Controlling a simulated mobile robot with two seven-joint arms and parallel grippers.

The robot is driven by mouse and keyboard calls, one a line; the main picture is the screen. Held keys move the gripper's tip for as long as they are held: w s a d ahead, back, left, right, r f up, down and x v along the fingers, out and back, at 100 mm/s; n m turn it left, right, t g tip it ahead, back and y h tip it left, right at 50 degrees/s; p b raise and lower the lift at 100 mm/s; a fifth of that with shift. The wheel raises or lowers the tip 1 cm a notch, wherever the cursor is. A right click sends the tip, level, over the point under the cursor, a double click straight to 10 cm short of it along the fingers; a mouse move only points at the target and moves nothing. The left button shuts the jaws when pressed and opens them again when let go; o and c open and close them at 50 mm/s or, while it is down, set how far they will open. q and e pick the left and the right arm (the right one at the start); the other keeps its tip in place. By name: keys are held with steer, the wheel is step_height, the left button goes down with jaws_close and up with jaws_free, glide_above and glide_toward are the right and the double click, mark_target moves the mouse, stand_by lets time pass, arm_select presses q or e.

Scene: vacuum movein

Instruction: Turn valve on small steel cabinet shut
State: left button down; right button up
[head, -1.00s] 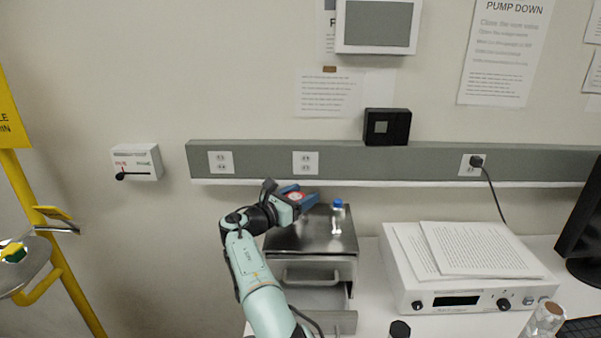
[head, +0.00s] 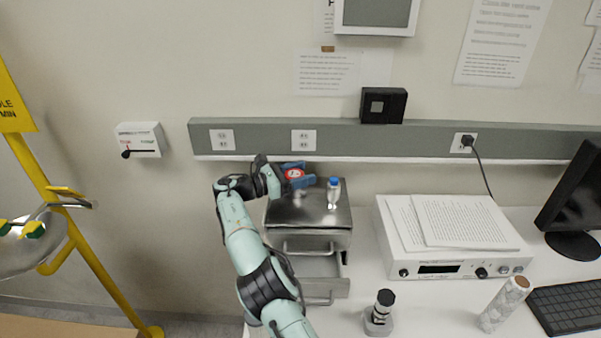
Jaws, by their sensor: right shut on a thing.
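The small steel cabinet (head: 340,208) stands on the white bench, against the wall. A round red valve handle (head: 294,174) with a pale centre is above the back left of its top. My right gripper (head: 296,174) is shut on the valve handle, one blue finger on either side of it. The gripper hides part of the handle and its stem. My left gripper is not in view.
A blue-capped bottle (head: 333,194) stands on the cabinet, close right of the gripper. A drawer (head: 322,288) sticks out below. Right are a white instrument (head: 450,255) with papers, a dark-topped fitting (head: 381,312) and a foil-like roll (head: 504,305).

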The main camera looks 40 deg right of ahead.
steer(key=shift+r, duration=0.1)
steer(key=o, duration=1)
steer(key=shift+c, duration=0.2)
steer(key=shift+v, duration=3.8)
